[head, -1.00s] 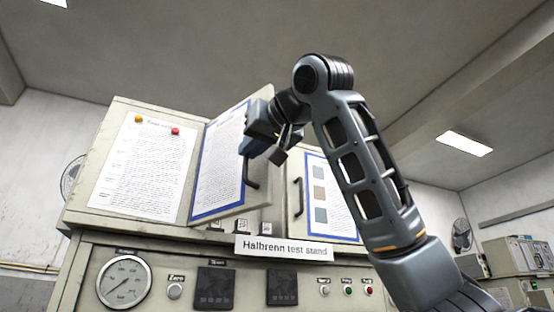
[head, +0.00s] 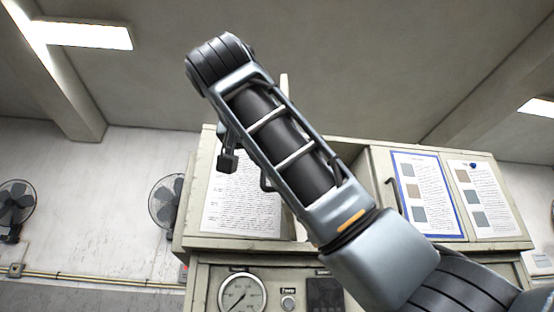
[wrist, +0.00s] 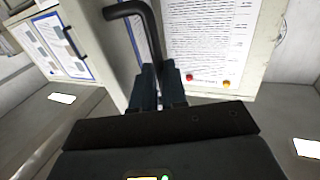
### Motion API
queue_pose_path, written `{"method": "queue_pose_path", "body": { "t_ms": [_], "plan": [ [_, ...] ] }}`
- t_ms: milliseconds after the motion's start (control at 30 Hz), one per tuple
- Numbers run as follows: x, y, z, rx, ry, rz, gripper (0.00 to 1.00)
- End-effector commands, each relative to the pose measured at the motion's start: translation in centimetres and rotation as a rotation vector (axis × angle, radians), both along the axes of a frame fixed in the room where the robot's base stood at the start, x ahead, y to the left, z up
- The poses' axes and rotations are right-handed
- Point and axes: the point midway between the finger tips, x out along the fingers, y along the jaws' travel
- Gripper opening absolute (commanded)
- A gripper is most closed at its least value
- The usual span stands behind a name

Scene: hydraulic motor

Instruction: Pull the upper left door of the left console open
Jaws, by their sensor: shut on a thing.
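The upper left door (head: 284,97) of the console stands swung out. In the head view it is nearly edge-on and mostly hidden behind my arm. In the wrist view its blue-bordered sheet (wrist: 140,38) shows as a narrow strip. Its bent black bar handle (wrist: 127,9) runs down between the fingers of my gripper (wrist: 158,82), which is shut on it. The handle partly shows past my arm in the head view (head: 264,183). My fingertips are hidden there.
A panel with a pinned white sheet (head: 240,200) is left of the door. A shut door with a black handle (head: 391,190) is on the right. A gauge (head: 241,294) sits below. Wall fans (head: 165,200) are at the left. The space above the console is clear.

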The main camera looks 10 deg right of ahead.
Motion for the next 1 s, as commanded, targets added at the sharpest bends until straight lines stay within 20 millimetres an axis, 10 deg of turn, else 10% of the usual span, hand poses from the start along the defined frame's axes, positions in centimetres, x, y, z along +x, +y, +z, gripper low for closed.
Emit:
{"method": "queue_pose_path", "body": {
  "t_ms": [567,800,1000],
  "plan": [
    [0.8,1.7,-0.2,-0.012,0.003,-0.016,0.00],
    [0.7,1.7,-0.3,-0.011,0.005,-0.016,0.33],
    [0.7,1.6,-0.3,-0.009,0.005,-0.018,0.38]
  ]
}}
